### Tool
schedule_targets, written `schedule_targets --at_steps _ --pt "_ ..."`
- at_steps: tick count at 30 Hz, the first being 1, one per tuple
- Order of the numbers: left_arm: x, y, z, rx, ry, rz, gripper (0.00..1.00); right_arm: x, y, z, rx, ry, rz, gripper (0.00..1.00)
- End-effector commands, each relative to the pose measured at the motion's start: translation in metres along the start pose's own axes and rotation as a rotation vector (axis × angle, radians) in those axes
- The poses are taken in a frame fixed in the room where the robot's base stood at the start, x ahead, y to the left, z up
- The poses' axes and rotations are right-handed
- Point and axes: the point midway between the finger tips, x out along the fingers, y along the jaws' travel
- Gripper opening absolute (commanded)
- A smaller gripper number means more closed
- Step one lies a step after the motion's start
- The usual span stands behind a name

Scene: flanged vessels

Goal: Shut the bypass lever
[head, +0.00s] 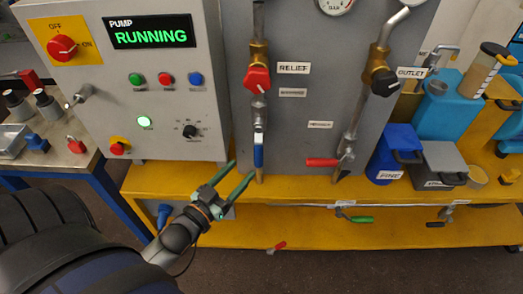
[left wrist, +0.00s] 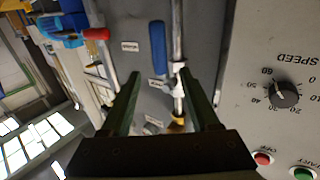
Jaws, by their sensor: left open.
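A blue-handled lever (head: 258,150) hangs straight down in line with the left vertical pipe, below the red relief knob (head: 257,79). Its blue handle (left wrist: 158,47) also shows in the left wrist view, beside the pipe. A red-handled lever (head: 322,162) lies sideways at the foot of the right pipe. The small labels near them are too blurred to read, so I cannot tell which lever is the bypass. My left gripper (head: 243,167) is open and empty, just left of and below the blue handle, apparently apart from it. Its open fingers (left wrist: 158,85) frame the wrist view. My right gripper is out of view.
The pump panel (head: 150,100), reading RUNNING, stands left of the pipes. A yellow bench edge (head: 290,187) runs below them. A blue container (head: 397,150) and a grey one (head: 440,160) stand at right. A green-handled lever (head: 355,219) sits under the bench edge.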

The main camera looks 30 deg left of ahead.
Motion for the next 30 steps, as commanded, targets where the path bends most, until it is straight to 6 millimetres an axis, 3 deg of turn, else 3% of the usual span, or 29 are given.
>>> schedule_targets --at_steps 9,15,28,30 --pt "0.059 0.0 -0.001 0.0 0.002 0.001 0.62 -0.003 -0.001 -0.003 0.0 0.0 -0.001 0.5" --pt "0.082 0.0 0.0 0.0 0.0 0.001 0.62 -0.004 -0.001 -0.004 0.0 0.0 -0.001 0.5" --pt "0.09 0.0 0.001 0.001 -0.002 0.001 0.62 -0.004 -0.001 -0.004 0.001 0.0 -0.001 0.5" --pt "0.09 0.0 0.001 0.0 -0.002 0.001 0.55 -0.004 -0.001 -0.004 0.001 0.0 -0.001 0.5"
